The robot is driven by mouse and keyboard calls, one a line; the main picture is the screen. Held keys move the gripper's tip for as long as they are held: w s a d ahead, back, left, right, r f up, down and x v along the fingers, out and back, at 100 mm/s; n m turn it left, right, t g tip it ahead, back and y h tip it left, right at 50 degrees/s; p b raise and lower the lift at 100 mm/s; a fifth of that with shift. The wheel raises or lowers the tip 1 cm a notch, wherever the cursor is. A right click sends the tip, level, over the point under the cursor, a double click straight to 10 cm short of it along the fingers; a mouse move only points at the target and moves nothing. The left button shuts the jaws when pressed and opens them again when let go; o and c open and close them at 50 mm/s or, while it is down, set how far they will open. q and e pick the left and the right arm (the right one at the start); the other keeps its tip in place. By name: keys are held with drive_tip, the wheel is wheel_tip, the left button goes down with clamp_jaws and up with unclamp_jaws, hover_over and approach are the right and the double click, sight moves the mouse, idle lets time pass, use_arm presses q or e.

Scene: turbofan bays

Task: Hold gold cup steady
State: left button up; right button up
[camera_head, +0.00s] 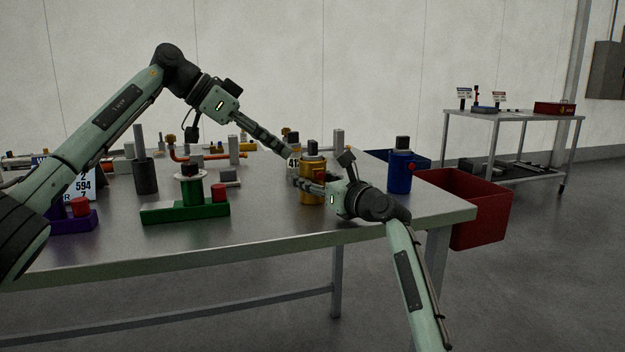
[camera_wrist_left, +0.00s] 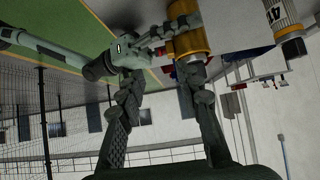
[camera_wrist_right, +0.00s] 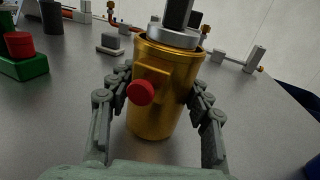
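The gold cup (camera_head: 312,192) stands upright on the grey table near its front edge. It has a red knob on its side (camera_wrist_right: 141,92), a grey ring and a dark block on top. My right gripper (camera_head: 305,184) is closed around the cup's body, with one finger against each side in the right wrist view (camera_wrist_right: 163,80). My left gripper (camera_head: 290,160) is up and to the left of the cup's top. In the left wrist view its fingers (camera_wrist_left: 160,72) are spread with nothing between them, and one finger overlaps the cup's top (camera_wrist_left: 188,40).
A blue cup (camera_head: 400,172) stands to the right. A green base (camera_head: 185,211) with a spool and red cap, and a dark cylinder (camera_head: 145,175), stand left. A red bin (camera_head: 470,205) is at the table's right end. Pipe fittings line the back.

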drive_tip(key=c, duration=0.7)
use_arm(q)
drive_tip(key=shift+d, duration=0.1)
drive_tip(key=shift+c, duration=1.2)
use_arm(e)
drive_tip(key=shift+o, duration=0.2)
use_arm(q)
drive_tip(key=s+d+y, duration=0.1)
drive_tip(key=d, duration=0.1)
drive_tip(key=s+d+y, duration=0.2)
drive_tip(key=shift+f+t, duration=0.2)
drive_tip(key=shift+t, duration=0.2)
clamp_jaws()
drive_tip(key=shift+s+d+r+n+t+y, duration=0.3)
drive_tip(key=shift+s+d+r+t+y, duration=0.2)
drive_tip(key=shift+s+r+t+y, duration=0.4)
drive_tip(key=shift+s+d+r+n+t+y, duration=0.3)
drive_tip(key=shift+s+d+r+t+y, duration=0.25)
drive_tip(key=shift+y, duration=0.65)
